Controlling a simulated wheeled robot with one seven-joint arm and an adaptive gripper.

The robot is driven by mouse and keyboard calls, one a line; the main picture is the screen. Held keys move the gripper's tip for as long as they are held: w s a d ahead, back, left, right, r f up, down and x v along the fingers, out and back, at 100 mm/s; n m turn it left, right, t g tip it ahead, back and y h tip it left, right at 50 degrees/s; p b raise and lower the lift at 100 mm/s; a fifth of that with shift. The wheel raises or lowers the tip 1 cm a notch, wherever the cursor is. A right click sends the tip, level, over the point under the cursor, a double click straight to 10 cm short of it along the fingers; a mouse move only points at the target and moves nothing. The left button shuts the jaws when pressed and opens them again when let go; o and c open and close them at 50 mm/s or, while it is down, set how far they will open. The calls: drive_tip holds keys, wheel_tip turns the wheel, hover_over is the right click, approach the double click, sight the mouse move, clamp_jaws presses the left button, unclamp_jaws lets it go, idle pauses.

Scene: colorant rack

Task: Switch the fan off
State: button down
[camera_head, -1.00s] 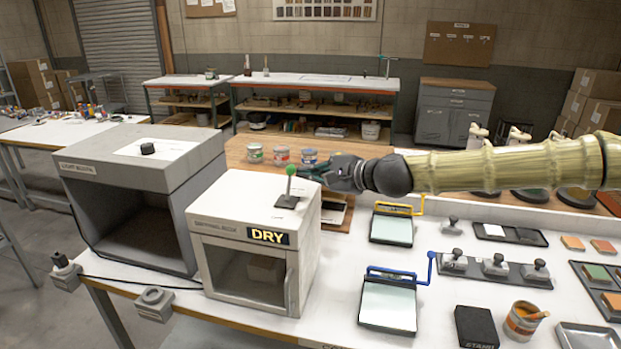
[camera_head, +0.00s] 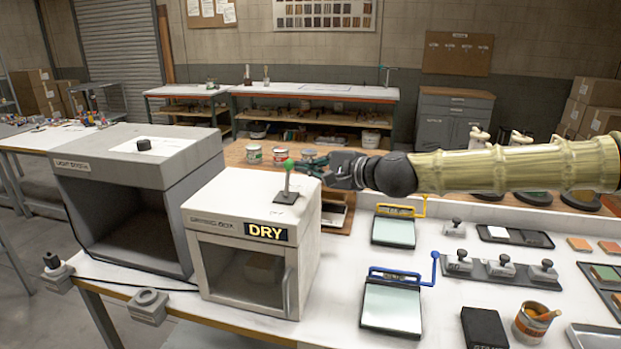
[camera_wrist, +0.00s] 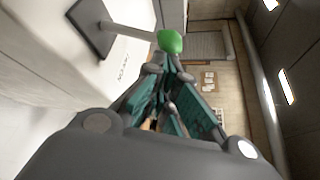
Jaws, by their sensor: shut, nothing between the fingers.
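The white drying box (camera_head: 235,215) with a lit DRY sign (camera_head: 266,232) stands on the bench. On its top is a small lever with a green knob (camera_head: 288,165) on a dark base plate (camera_head: 286,197). The lever stands nearly upright. In the wrist view the green knob (camera_wrist: 170,41) is just beyond my fingertips. My gripper (camera_head: 301,166) is shut and empty, just right of the knob at about its height. In the wrist view its teal fingers (camera_wrist: 166,74) meet near the knob; I cannot tell whether they touch it. No fan itself is visible.
A grey light booth (camera_head: 140,165) stands left of the drying box. Paint cans (camera_head: 254,154) stand behind it. Framed glass plates (camera_head: 391,307), stamps and an orange cup (camera_head: 532,322) lie to the right. Above the box top is free room.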

drive_tip(key=shift+s+a+r+n+t+y+b, duration=0.15)
drive_tip(key=shift+s+n+t+b, duration=0.4)
drive_tip(key=shift+b, duration=1.3)
drive_tip(key=shift+s+a+f+n+t+y+b, duration=0.1)
drive_tip(key=shift+s+n+y+b, duration=0.4)
drive_tip(key=shift+b, duration=1.3)
drive_tip(key=shift+s+a+r+n+t+h+b, duration=0.15)
drive_tip(key=shift+s+n+t+b, duration=0.2)
drive_tip(key=shift+n+b, duration=1)
drive_tip(key=s+n+b, duration=0.1)
drive_tip(key=b, duration=0.3)
drive_tip(key=s+n+t+y+b, duration=0.1)
drive_tip(key=b, duration=0.3)
drive_tip(key=shift+a+y+b, duration=0.3)
drive_tip(key=shift+a+b, duration=0.05)
drive_tip(key=shift+w+r+p, duration=0.1)
drive_tip(key=shift+r+p, duration=0.25)
drive_tip(key=shift+p, duration=0.05)
drive_tip(key=shift+d, duration=0.15)
drive_tip(key=s+d, duration=0.5)
drive_tip(key=d, duration=0.5)
drive_tip(key=shift+s+f+b, duration=0.15)
drive_tip(key=shift+f+b, duration=0.3)
